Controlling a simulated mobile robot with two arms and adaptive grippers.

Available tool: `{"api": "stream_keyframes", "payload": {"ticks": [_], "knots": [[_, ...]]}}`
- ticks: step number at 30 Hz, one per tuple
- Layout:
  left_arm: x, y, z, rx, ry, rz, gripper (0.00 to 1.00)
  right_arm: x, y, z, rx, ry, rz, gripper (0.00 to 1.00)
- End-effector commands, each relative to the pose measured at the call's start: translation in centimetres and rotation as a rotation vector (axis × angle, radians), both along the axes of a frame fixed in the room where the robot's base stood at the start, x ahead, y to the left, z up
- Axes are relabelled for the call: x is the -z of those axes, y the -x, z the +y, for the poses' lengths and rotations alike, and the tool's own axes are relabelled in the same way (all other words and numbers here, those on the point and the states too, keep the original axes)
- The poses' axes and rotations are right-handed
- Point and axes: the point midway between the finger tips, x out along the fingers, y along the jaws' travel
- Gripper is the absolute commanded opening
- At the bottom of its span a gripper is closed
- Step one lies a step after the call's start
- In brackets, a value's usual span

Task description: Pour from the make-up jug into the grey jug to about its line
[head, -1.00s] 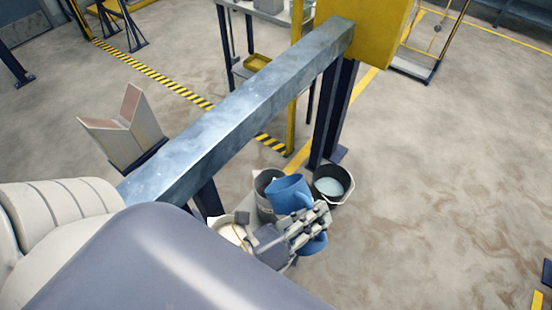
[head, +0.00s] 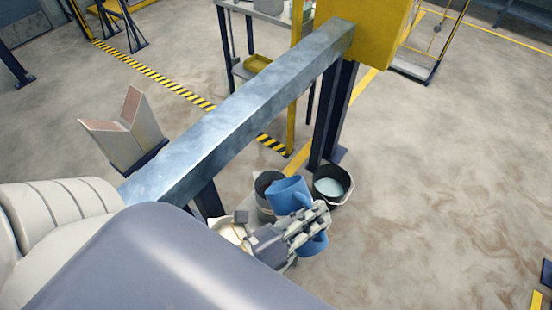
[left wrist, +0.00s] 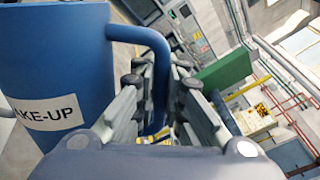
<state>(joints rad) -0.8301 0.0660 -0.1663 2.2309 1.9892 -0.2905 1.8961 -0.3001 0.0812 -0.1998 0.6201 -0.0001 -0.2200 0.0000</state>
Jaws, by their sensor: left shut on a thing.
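The blue make-up jug (head: 288,193) is in the grasp of my left gripper (head: 317,217). In the left wrist view the jug (left wrist: 60,55) shows a white label ending in "KE-UP", and the fingers (left wrist: 163,90) are shut around its handle. In the head view the jug looks tilted, its upper end toward a grey vessel (head: 264,184) just behind it, which looks like the grey jug. The blue jug and my gripper hide part of this vessel. Its line, its liquid level and any stream cannot be made out. My right gripper is not in view.
A black bucket (head: 345,197) with pale blue liquid stands right of the jug. A cream-filled container (head: 228,229) is partly hidden behind my gripper. Open floor lies to the right.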

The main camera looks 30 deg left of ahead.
Motion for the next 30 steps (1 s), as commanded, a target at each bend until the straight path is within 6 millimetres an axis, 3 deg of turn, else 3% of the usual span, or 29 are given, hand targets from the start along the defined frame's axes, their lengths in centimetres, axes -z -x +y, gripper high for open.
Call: {"api": "stream_keyframes", "payload": {"ticks": [30], "knots": [[-0.7, -0.2, 0.4, 0.001, 0.065, 0.026, 0.00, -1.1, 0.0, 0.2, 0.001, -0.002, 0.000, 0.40]]}}
